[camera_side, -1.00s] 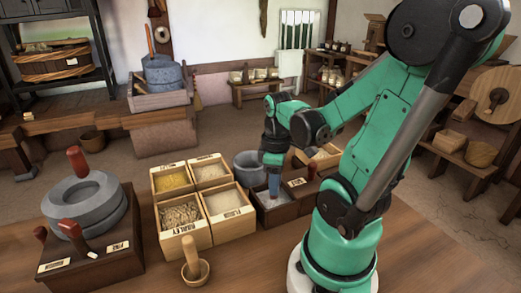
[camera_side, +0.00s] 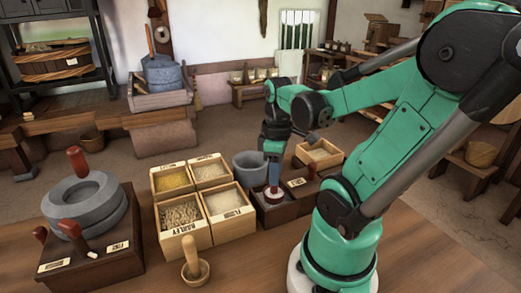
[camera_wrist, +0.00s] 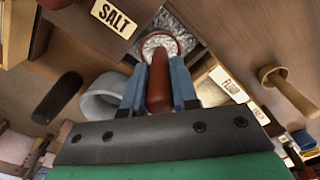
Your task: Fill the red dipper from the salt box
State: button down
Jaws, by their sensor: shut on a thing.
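My gripper (camera_side: 273,158) is shut on the handle of the red dipper (camera_side: 274,188). In the wrist view my gripper's blue fingers (camera_wrist: 158,66) close on either side of the red handle (camera_wrist: 158,88). The dipper's round bowl points away from my fingers, and its red rim surrounds whitish, grainy contents. The bowl is at the salt box (camera_side: 292,208), a dark wooden box with pale labels; the wrist view shows its SALT label (camera_wrist: 115,17). Grainy salt (camera_wrist: 172,20) shows beyond the bowl. I cannot tell whether the bowl still touches the salt.
Left of the salt box stands a pale box of several grain compartments (camera_side: 200,240), its front marked BARLEY. A grey stone pot (camera_side: 250,168) and wooden tray (camera_side: 320,152) stand behind. A small wooden mortar with pestle (camera_side: 194,270) is in front; a quern (camera_side: 85,203) stands far left.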

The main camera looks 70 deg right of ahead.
jog(key=shift+r, duration=2.5)
jog(key=shift+w, duration=0.2)
jog(key=w+a+r, duration=0.2)
jog(key=w+a, duration=0.4)
jog(key=w, duration=0.3)
jog(key=w+a+r+m, duration=0.1)
jog(key=w+a+r, duration=0.1)
jog(key=w+a, duration=0.5)
jog(key=w, duration=0.3)
jog(key=shift+a, duration=0.25)
